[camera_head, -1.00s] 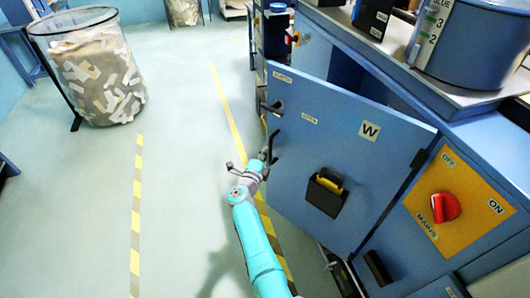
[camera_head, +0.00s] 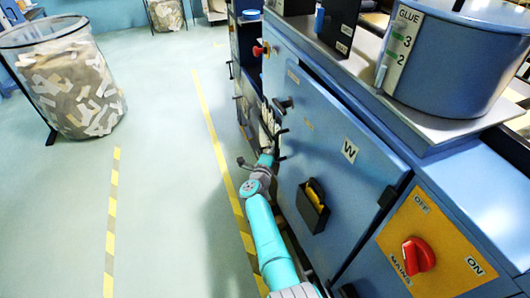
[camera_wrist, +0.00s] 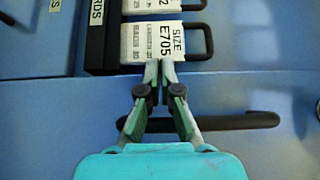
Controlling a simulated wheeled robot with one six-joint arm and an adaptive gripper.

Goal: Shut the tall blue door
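The tall blue door (camera_head: 335,150) carries a W label and a black pocket (camera_head: 312,205) with a yellow item. It stands nearly in line with the cabinet front; a narrow dark strip shows along its top, and I cannot tell whether it is flush. Its black handle (camera_head: 284,104) is near the far edge, above my gripper (camera_head: 279,143), which is close to the door's face. In the wrist view my gripper (camera_wrist: 159,66) has its fingertips together with nothing seen between them. A black bar handle (camera_wrist: 225,122) passes behind the fingers; contact is unclear.
A red mains switch (camera_head: 418,255) sits on a yellow panel at right. A glue pot (camera_head: 455,60) stands on the cabinet top. Labelled black-handled items (camera_wrist: 160,42) lie beyond my fingertips. A wire bin of scraps (camera_head: 70,85) stands far left. The floor between is clear.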

